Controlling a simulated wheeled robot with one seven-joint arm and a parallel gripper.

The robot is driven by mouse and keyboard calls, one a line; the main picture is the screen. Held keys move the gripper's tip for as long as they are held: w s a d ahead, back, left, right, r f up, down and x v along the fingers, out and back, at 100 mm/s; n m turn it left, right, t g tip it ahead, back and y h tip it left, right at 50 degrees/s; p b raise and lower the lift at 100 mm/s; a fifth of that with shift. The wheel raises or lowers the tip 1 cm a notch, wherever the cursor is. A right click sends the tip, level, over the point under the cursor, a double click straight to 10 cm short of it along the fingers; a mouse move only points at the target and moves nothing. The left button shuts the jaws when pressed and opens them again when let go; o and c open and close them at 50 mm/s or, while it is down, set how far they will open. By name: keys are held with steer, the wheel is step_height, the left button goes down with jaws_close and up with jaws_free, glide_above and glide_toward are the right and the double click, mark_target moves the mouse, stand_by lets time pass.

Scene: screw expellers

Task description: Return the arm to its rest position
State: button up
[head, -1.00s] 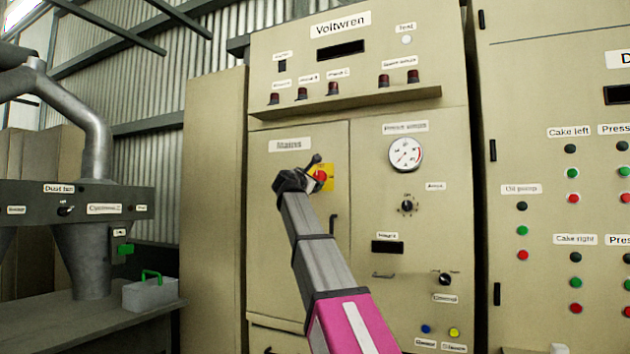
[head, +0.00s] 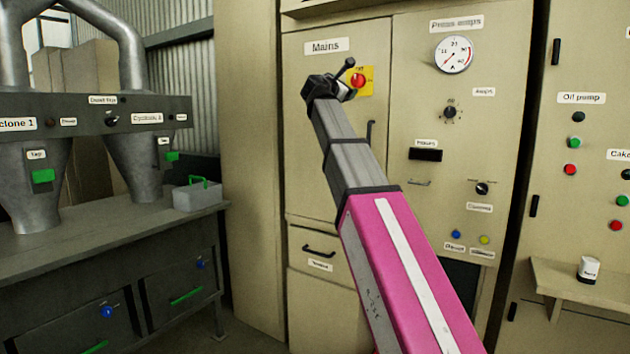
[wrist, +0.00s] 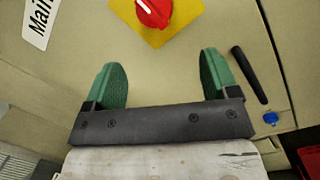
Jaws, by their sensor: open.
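My arm, grey with a pink section, reaches up in the head view toward the Mains cabinet door. My gripper (wrist: 165,85) is open and empty in the wrist view, its two green fingers spread wide. In front of them is the red Mains switch (wrist: 153,10) on its yellow plate (wrist: 183,33); the fingers do not hold it. The red switch also shows in the head view (head: 358,80), just right of my wrist. In the head view the fingers cannot be made out.
The Mains door has a dark handle (head: 370,133), which also shows in the wrist view (wrist: 249,74) right of the fingers. A press-amps gauge (head: 454,54) and knobs are to the right. A workbench (head: 50,252) with a grey tote (head: 197,197) stands left. A small shelf (head: 590,282) is at lower right.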

steer(key=d+f+m+g+y, duration=0.2)
steer(key=f+m, duration=0.1)
steer(key=f, duration=1.2)
steer(key=s+d+f+m+g+y, duration=0.1)
steer(key=d+f+m+g, duration=0.15)
steer(key=f, duration=1.35)
steer(key=d+f+m+g+y, duration=0.1)
steer(key=f+m+g+y, duration=0.2)
steer(key=f, duration=1.2)
steer(key=s+f+m+g+y, duration=0.1)
steer(key=s+f+m+g, duration=0.2)
steer(key=s+f, duration=0.5)
steer(key=s+f+m+g+y, duration=0.2)
steer(key=s+f+m, duration=0.4)
steer(key=f, duration=0.9)
steer(key=s+f+m+g+y, duration=0.2)
steer(key=s+f+m, duration=0.3)
steer(key=s+f, duration=0.7)
steer(key=shift+s+d+f+g, duration=0.25)
steer(key=shift+f+g, duration=0.05)
steer(key=shift+g, duration=0.55)
